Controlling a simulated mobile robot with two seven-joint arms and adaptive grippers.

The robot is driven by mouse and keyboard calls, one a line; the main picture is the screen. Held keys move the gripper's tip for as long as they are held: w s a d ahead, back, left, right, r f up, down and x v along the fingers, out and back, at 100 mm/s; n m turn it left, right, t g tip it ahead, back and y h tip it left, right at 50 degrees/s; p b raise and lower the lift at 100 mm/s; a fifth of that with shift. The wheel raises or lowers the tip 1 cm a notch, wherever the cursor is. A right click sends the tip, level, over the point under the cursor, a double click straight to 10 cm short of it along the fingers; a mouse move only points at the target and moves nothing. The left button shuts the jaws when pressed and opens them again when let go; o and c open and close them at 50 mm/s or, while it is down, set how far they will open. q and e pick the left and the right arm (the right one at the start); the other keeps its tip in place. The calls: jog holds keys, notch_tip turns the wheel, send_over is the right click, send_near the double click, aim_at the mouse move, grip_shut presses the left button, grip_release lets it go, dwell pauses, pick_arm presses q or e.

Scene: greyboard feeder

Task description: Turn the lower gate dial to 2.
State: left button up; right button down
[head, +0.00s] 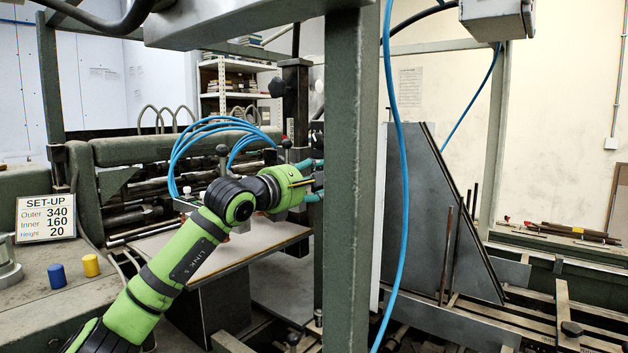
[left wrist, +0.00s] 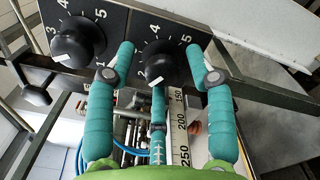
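Two black gate dials with white numbers and white pointer marks show in the left wrist view. One dial (left wrist: 160,60) is at the centre, between the spread teal fingers of my left gripper (left wrist: 160,52). Which one is the lower cannot be told from the tilted view. In the head view, the left gripper (head: 313,180) reaches behind the green post, which hides the dials. My right gripper is not in view.
A thick green post (head: 350,180) stands just right of the left gripper. Blue hoses (head: 215,135) loop above the arm. A set-up card (head: 46,217) reads Outer 340, Inner 160, Height 20. A numbered scale (left wrist: 183,125) shows below the centre dial.

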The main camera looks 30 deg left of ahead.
pick_arm(q)
jog(key=shift+f, duration=0.1)
jog(key=s, duration=0.7)
jog(key=shift+s+a, duration=0.3)
